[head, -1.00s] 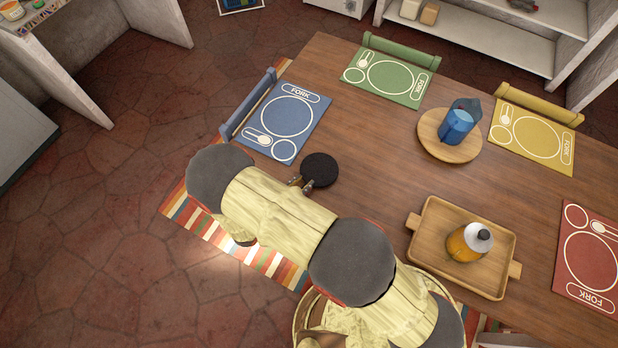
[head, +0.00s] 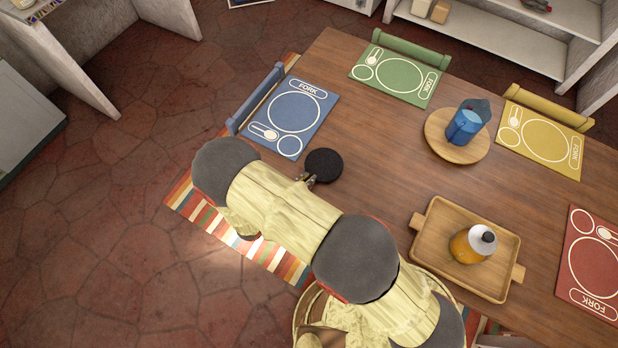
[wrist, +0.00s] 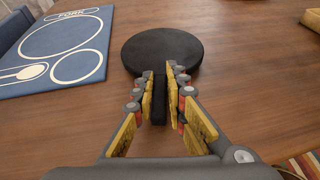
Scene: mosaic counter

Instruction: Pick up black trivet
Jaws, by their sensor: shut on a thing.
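The black trivet (head: 324,165) is a round dark disc over the wooden table, just right of the blue placemat. In the wrist view the trivet (wrist: 163,50) lies straight ahead, with a narrow handle running back between my fingers. My gripper (wrist: 160,82) is shut on that handle, one finger on each side. In the head view my gripper (head: 308,180) shows only in part at the trivet's lower left edge, the rest hidden by my arm. I cannot tell whether the trivet is touching the table or slightly above it.
A blue placemat (head: 295,112) lies left of the trivet. A wooden tray (head: 424,262) with an orange bottle (head: 470,246) stands to the right. The table's middle is clear.

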